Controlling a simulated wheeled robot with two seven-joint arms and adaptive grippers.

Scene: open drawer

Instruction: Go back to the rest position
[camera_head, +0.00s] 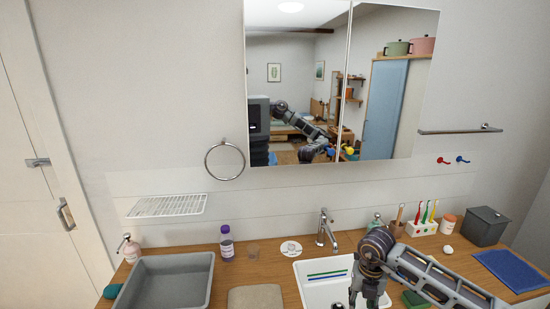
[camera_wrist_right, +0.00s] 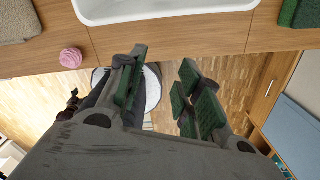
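My right arm comes in from the right in the head view, bent over the counter. Its wrist hangs in front of the white sink (camera_head: 318,290), and the fingertips are cut off by the bottom edge. In the right wrist view my right gripper (camera_wrist_right: 163,88) is open, its green-padded fingers wide apart with nothing between them. Below the fingers are the wooden floor and a pale round thing (camera_wrist_right: 152,88). The front of the wooden counter (camera_wrist_right: 150,45) crosses the top of that view. My left gripper is not in view.
On the counter are a grey basin (camera_head: 205,265), a purple-capped bottle (camera_head: 227,244), a faucet (camera_head: 326,230), a toothbrush holder (camera_head: 421,229), a dark grey box (camera_head: 485,227) and a blue cloth (camera_head: 515,268). A mirror cabinet (camera_head: 340,80) hangs above. A pink round thing (camera_wrist_right: 70,58) is at the counter front.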

